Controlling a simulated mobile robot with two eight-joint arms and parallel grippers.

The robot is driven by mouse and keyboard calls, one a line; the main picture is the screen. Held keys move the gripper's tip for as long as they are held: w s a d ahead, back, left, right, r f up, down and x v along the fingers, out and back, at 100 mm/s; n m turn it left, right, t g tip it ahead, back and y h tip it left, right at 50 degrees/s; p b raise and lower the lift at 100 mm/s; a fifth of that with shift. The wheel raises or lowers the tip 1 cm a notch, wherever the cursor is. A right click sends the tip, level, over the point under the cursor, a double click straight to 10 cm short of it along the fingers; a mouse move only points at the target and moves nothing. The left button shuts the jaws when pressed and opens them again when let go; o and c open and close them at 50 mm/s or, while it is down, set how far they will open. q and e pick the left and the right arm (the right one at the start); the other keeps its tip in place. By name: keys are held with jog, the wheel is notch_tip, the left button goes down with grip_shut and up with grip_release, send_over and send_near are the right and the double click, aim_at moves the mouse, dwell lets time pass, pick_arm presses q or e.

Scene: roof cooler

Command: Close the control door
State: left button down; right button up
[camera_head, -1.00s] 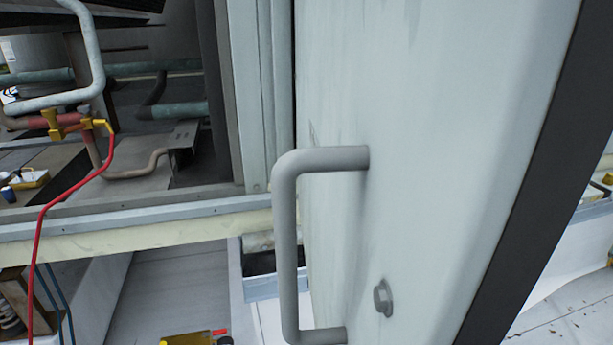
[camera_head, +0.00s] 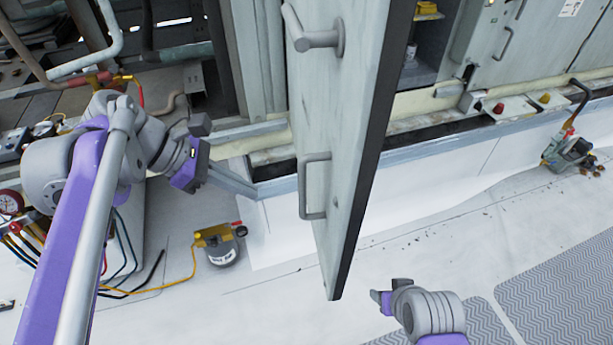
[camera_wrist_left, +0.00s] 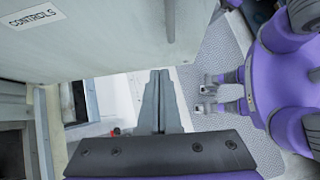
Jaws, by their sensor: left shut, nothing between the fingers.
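The control door (camera_head: 345,130) is a pale grey-green panel with a dark edge, standing open and jutting out from the cabinet. It carries a latch handle (camera_head: 322,39) and a U-shaped pull handle (camera_head: 312,187). In the left wrist view the door (camera_wrist_left: 105,45) fills the upper left, with a "CONTROLS" label (camera_wrist_left: 36,15). My left gripper (camera_head: 250,189) is shut and empty, left of the door and apart from the pull handle; its fingers also show in the left wrist view (camera_wrist_left: 160,78). My right gripper (camera_head: 380,298) is low, right of the door's bottom; its fingers look apart and empty (camera_wrist_left: 204,98).
The cabinet opening with pipes (camera_head: 180,75) lies behind my left arm. A yellow-topped pump (camera_head: 217,244) with a hose stands on the floor left of the door. Another grey device (camera_head: 567,150) stands far right. The white floor right of the door is mostly clear.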

pick_arm(q)
notch_tip(320, 180, up, 3)
jog(key=p, duration=0.1)
send_near(323, 199)
jog(key=shift+n, duration=0.3)
jog(key=x, duration=0.3)
jog(key=a+x, duration=0.1)
jog(key=x, duration=0.1)
jog(key=shift+d+f, duration=0.15)
jog(key=shift+f, duration=0.4)
jog(key=shift+w+d, duration=0.2)
jog(key=shift+d, duration=0.25)
jog(key=shift+f, duration=0.1)
pick_arm(e)
jog(key=shift+w+r, duration=0.2)
jog(key=shift+r, duration=0.45)
jog(key=shift+w+r, duration=0.15)
jog(key=shift+r, duration=0.45)
pick_arm(q)
jog(key=shift+d, duration=0.1)
